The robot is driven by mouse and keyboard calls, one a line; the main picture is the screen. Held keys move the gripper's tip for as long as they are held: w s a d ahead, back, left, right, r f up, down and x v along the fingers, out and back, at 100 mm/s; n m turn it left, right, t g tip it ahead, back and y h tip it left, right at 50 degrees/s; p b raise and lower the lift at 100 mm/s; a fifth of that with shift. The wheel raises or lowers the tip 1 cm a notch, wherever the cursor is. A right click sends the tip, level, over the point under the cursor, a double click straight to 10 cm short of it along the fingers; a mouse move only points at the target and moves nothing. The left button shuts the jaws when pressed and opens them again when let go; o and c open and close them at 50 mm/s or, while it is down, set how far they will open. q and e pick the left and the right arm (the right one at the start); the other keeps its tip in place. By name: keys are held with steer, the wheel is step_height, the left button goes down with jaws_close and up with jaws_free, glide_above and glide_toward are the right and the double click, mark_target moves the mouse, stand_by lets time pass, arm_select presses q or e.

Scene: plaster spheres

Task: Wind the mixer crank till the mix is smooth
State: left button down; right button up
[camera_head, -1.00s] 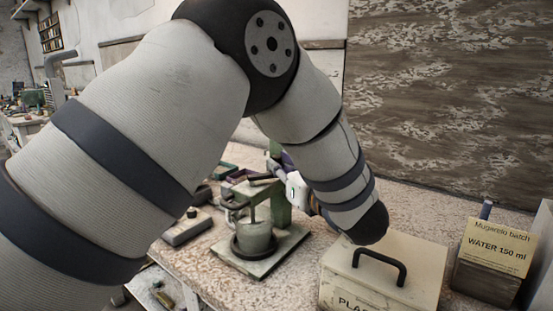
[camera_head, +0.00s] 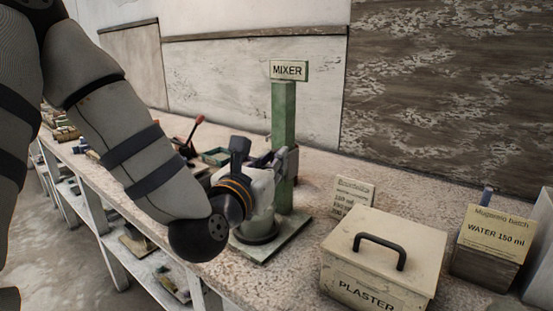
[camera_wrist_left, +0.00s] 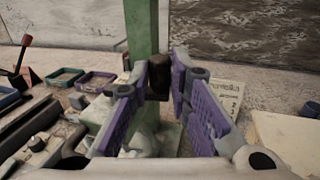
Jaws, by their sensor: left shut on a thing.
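The mixer has a green post (camera_head: 283,130) with a MIXER sign (camera_head: 289,71) on top. It stands on a flat base plate (camera_head: 290,236) on the bench. A round pot (camera_head: 256,232) sits on the plate, partly behind my left gripper; the mix inside is hidden. My left gripper (camera_head: 276,161) is beside the post, over the pot. In the left wrist view its purple-padded fingers (camera_wrist_left: 160,88) are shut on the dark crank handle (camera_wrist_left: 159,72), in front of the green post. The rest of the crank is mostly hidden. My right gripper is not in view.
A lidded PLASTER box (camera_head: 378,262) with a black handle stands right of the mixer. A small card (camera_head: 353,196) stands behind it. A WATER 150 ml box (camera_head: 492,256) is farther right. Small trays (camera_head: 216,156) and a red-knobbed lever (camera_head: 192,134) lie left and behind.

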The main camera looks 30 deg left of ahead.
arm_select(q)
steer(key=shift+s+a+m+h, duration=0.2)
steer(key=shift+s+m+h, duration=0.15)
steer(key=shift+m+h, duration=0.45)
steer(key=shift+h, duration=0.3)
steer(key=c, duration=1.8)
jaws_free()
